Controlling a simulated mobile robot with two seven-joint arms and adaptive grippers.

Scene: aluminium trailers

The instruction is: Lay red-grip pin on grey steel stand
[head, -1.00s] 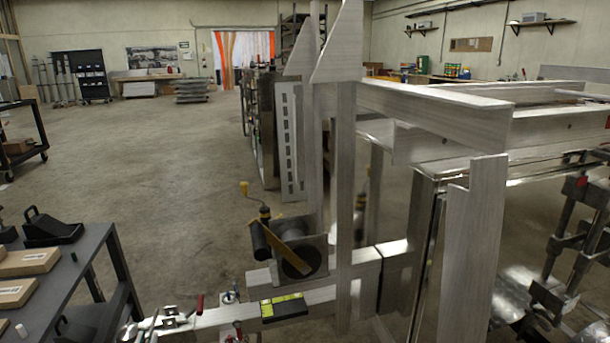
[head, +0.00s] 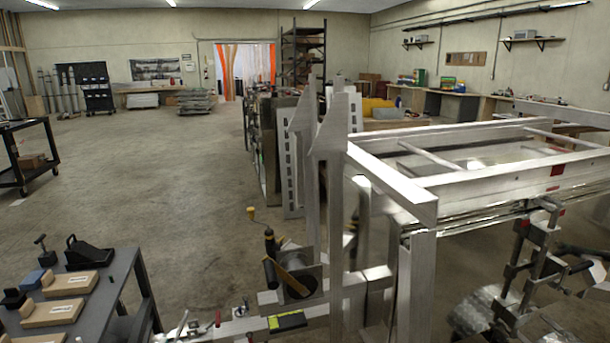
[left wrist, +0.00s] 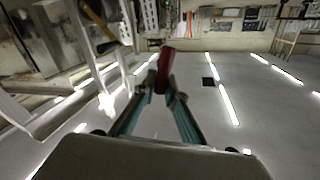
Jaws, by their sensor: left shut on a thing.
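In the left wrist view my left gripper (left wrist: 161,92) is shut on a dark red grip (left wrist: 165,62), which looks like the red-grip pin. The grip sticks out past the fingertips, and its metal part cannot be made out. A grey steel table (head: 112,296), which may be the grey steel stand, is at the lower left of the head view. Black tools and cardboard boxes lie on its top. Neither gripper shows in the head view.
A trailer frame (head: 400,205) with aluminium uprights fills the right. Its tongue (head: 245,325) carries a jack (head: 268,245) and small clamps near the table. A black cart (head: 30,160) stands at the far left. The concrete floor (head: 170,170) between is open.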

